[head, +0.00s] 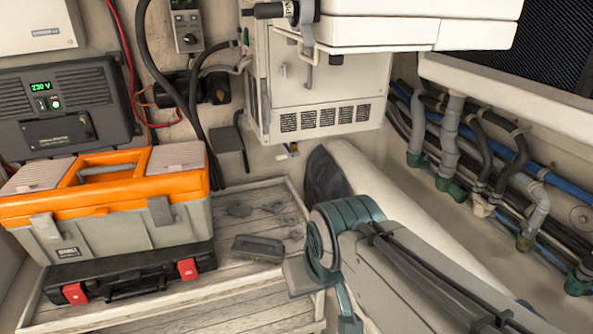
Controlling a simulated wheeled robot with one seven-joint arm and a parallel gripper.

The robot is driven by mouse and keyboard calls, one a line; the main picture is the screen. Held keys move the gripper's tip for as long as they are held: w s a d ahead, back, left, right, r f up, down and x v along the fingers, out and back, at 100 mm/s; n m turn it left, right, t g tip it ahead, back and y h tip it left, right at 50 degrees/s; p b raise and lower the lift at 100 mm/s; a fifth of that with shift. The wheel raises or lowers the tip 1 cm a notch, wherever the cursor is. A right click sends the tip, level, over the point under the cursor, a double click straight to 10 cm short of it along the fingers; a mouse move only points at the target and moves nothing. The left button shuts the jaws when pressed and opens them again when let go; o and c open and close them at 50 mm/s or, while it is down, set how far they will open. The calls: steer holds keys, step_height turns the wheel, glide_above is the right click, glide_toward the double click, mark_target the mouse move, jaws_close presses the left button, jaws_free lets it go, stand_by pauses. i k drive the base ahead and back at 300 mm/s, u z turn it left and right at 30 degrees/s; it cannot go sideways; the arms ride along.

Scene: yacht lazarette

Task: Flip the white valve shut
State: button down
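I cannot pick out the white valve for certain. A small pale cream fitting (483,206) sits among the pipes on the right wall, and its handle is too small to make out. My arm reaches in from the lower right and bends at a teal and grey joint in the lower middle. My gripper's fingers do not show; the arm's end is hidden or below the picture edge.
A white cabinet (330,95) overhangs the back middle. Hoses and pipes with green fittings (456,190) run along the right wall. An orange and grey toolbox (110,235) stands on a black case (130,277) at left. A dark block (258,248) lies on the wooden slats (270,210).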

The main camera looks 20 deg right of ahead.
mark_target(296, 153)
steer(key=k, duration=0.5)
steer(key=u, duration=0.5)
steer(key=i, duration=1.1)
steer(key=z, duration=2.1)
